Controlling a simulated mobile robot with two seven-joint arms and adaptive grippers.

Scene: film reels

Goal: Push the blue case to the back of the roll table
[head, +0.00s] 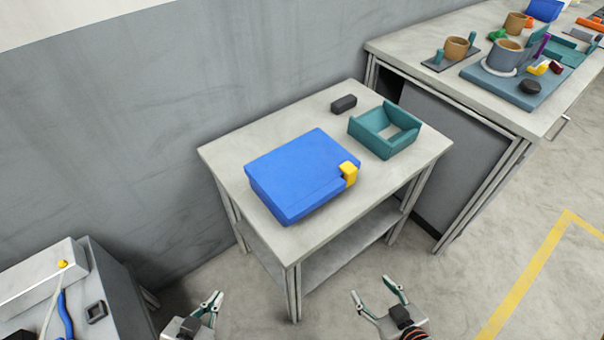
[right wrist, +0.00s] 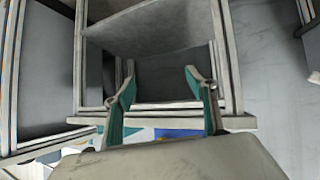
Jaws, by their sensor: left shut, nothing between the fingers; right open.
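The blue case (head: 300,172) lies flat on the small light-grey roll table (head: 265,132), with a yellow block-like part (head: 349,173) at its right edge. Bare tabletop shows between the case and the table's wall-side edge. My left gripper (head: 217,297) is shut and empty, in front of the table and apart from the case. My right gripper (head: 371,287) is open and empty, also in front of the table and apart from the case. In the right wrist view its two teal fingers (right wrist: 160,82) stand apart, with table legs and a shelf beyond.
A teal open box (head: 384,146) and a small dark block (head: 344,104) stand on the roll table beside the case. A grey wall runs behind it. A workbench (head: 430,62) with pots and tools stands at the right. A grey cabinet (head: 112,290) is at lower left.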

